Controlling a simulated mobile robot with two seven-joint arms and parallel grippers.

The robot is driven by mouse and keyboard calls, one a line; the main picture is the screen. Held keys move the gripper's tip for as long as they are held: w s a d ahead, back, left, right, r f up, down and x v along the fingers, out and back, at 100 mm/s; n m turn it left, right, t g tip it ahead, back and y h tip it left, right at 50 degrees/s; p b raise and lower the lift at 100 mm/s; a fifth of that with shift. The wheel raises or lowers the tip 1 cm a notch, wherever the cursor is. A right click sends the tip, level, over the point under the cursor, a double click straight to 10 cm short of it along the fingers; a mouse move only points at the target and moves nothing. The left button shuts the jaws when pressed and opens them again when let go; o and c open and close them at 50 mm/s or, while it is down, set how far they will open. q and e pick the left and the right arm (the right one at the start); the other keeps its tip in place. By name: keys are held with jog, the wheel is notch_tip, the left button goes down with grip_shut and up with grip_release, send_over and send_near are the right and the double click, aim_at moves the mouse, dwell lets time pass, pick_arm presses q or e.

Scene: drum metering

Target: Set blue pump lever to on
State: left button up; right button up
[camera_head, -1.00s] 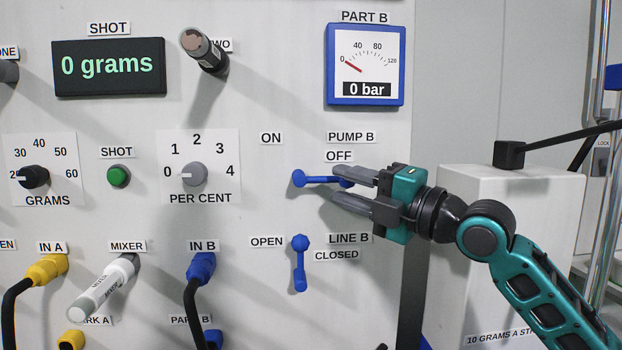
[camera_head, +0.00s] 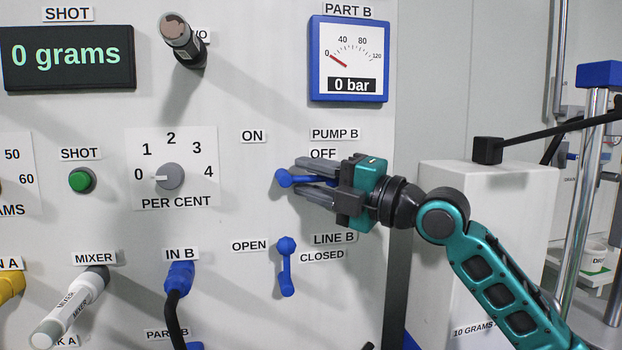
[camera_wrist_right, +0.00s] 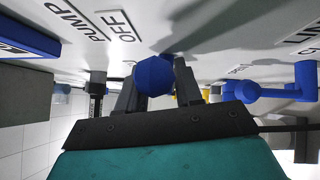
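The blue pump lever (camera_head: 284,178) is on the white panel beneath the PUMP B label. Its round hub is at the left and its arm points right, below the OFF label; the ON label is up and to the left. My right gripper (camera_head: 312,178) reaches in from the right, with one grey finger above the lever arm and one below. The fingers are apart, and the lever's far end is partly hidden between them. In the right wrist view the lever's blue knob (camera_wrist_right: 154,75) sits between the fingertips; firm contact is not clear. My left gripper is not in view.
The blue LINE B lever (camera_head: 286,268) hangs downward just below. The PART B gauge (camera_head: 347,60) above reads 0 bar. A PER CENT dial (camera_head: 170,177) and green SHOT button (camera_head: 82,180) are to the left. A white box (camera_head: 490,200) stands at right.

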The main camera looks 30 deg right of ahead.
grip_shut()
